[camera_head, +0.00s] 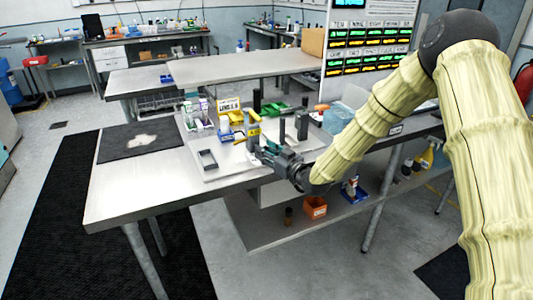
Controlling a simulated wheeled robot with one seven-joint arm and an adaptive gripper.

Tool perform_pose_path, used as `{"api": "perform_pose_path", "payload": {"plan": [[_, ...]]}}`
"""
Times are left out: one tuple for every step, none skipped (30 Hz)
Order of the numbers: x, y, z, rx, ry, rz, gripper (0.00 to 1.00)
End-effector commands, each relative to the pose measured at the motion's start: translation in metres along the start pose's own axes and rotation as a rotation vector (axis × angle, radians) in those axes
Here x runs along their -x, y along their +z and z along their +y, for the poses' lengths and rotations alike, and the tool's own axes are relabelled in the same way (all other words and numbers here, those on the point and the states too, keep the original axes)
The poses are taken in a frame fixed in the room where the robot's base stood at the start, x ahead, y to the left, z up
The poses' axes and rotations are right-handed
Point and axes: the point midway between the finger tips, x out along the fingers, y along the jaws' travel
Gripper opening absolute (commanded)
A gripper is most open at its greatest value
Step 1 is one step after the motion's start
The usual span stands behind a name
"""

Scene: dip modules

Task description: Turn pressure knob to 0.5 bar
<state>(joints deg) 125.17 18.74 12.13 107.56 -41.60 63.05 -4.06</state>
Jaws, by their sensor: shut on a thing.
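My gripper (261,150) reaches in from the right over the grey tray on the workbench, pointing left. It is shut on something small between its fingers. The held thing is too small and too hidden to make out, so I cannot tell whether it is the pressure knob. A yellow part with a dark label (254,130) stands right behind the fingertips. No pressure knob, dial or reading can be made out.
The grey tray (215,172) also holds a black open box (207,160), bottles (204,112), a blue bin (224,125), a labelled sign (229,104) and dark upright posts (302,125). A dark mat (115,148) lies left. An orange bin (315,208) sits on the lower shelf.

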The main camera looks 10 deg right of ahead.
Motion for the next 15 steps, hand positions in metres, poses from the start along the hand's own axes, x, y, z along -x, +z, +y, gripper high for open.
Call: {"api": "perform_pose_path", "payload": {"plan": [[0.0003, 0.0000, 0.0009, 0.000, -0.002, 0.000, 0.12], [0.0002, 0.0000, 0.0009, 0.000, -0.003, 0.000, 0.12], [0.0002, -0.0001, 0.0010, 0.000, -0.004, 0.000, 0.12], [0.0002, -0.0001, 0.0010, 0.000, -0.004, 0.000, 0.12], [0.0002, -0.0002, 0.0010, 0.000, -0.005, 0.000, 0.12], [0.0001, -0.0003, 0.0010, 0.000, -0.005, 0.000, 0.12], [0.0001, -0.0003, 0.0010, 0.000, -0.005, 0.000, 0.12], [0.0001, -0.0003, 0.0010, 0.000, -0.005, 0.000, 0.12], [0.0000, -0.0004, 0.0010, 0.000, -0.005, 0.000, 0.12], [0.0000, -0.0004, 0.0010, 0.000, -0.005, 0.000, 0.12], [0.0000, -0.0004, 0.0010, 0.000, -0.004, 0.000, 0.12], [0.0000, -0.0005, 0.0010, 0.000, -0.004, 0.001, 0.12], [-0.0001, -0.0006, 0.0010, 0.000, -0.004, 0.001, 0.12], [-0.0001, -0.0006, 0.0010, 0.000, -0.004, 0.001, 0.41], [-0.0001, -0.0006, 0.0010, 0.000, -0.004, 0.001, 0.48]]}}
